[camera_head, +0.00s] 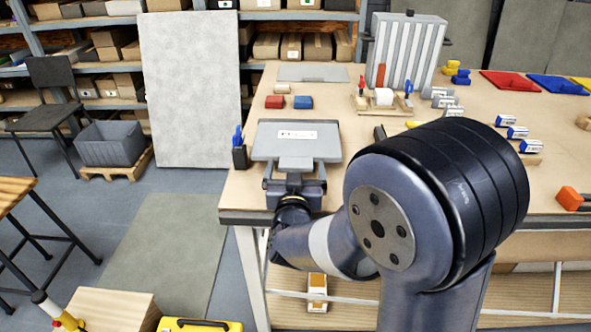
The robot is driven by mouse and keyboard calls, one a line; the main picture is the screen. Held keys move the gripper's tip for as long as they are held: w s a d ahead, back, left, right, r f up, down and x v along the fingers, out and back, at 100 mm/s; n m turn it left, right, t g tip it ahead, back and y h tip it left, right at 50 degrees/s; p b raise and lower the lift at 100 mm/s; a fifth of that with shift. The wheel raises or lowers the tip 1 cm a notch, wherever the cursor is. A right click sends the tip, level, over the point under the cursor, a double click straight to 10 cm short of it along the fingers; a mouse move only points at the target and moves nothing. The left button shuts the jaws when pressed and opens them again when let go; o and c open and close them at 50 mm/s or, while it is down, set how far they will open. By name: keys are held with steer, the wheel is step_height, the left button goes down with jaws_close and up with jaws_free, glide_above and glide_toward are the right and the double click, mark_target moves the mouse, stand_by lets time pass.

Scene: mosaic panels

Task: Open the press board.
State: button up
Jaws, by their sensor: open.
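The press board appears to be the grey flat panel (270,143) with a white label, lying at the near left of the workbench. A narrower grey tab (296,163) juts from its near edge toward me. My gripper (296,176) is at that near edge, by the tab, with its jaws apart. The camera does not show clearly whether the jaws touch the tab or stand around it. The panel looks flat and closed, and its underside is hidden.
A dark holder with blue-handled tools (239,150) stands just left of the panel. My arm hides part of the bench at right.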

steer(key=shift+c, duration=0.4)
steer(key=c, duration=1.3)
steer(key=shift+r, duration=0.1)
